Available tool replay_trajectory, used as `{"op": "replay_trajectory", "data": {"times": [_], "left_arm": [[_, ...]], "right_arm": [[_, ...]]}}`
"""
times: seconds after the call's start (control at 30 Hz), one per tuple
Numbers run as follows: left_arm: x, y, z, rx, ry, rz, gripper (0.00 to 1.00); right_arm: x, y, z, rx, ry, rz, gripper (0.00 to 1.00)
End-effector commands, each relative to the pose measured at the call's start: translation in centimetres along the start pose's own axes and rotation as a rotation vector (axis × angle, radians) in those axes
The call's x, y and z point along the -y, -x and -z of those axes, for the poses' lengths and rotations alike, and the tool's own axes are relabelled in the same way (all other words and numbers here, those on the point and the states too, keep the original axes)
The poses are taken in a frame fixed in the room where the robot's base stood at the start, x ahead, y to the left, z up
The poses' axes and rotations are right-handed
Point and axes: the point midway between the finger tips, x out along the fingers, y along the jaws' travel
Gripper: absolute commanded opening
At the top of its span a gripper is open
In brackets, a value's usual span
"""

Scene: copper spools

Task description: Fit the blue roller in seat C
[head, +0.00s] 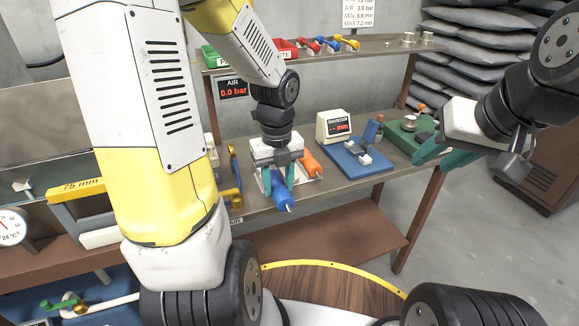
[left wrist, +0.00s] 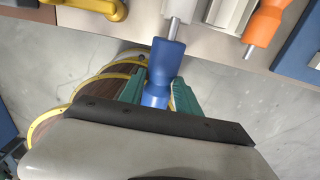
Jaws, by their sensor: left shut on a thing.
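The blue roller (head: 285,199) is between the teal fingers of my left gripper (head: 279,178), at the front edge of the bench. In the left wrist view the blue roller (left wrist: 165,65) shows a metal shaft end pointing to the bench, with the fingers (left wrist: 158,95) on either side. An orange roller (head: 312,166) lies just right of the gripper; it also shows in the left wrist view (left wrist: 264,24). A pale metal holder (head: 263,184) is partly hidden under my gripper. I cannot make out a seat C label. My right gripper (head: 468,158) is open and empty, off to the right.
A blue fixture (head: 357,163) and a small display box (head: 333,125) stand right of the rollers. A green fixture (head: 408,135) is further right, near my right gripper. A yellow handle (left wrist: 105,8) is left of the roller. A shelf (head: 350,50) runs above the bench.

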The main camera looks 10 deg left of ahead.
Motion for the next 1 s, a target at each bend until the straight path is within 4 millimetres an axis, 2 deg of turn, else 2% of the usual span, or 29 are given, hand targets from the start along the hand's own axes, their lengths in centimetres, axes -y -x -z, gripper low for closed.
{"op": "replay_trajectory", "data": {"times": [0.17,0.63,1.0], "left_arm": [[0.1,0.2,-0.1,0.002,0.0,0.001,0.0],[0.1,3.7,-0.1,0.003,0.0,0.001,0.0],[0.0,4.0,0.0,0.001,0.0,0.001,0.0]], "right_arm": [[0.0,0.0,0.0,0.0,0.0,0.0,0.36],[0.0,0.0,0.0,0.0,0.0,0.0,0.36],[0.0,0.0,0.0,0.0,0.0,0.0,0.36]]}}
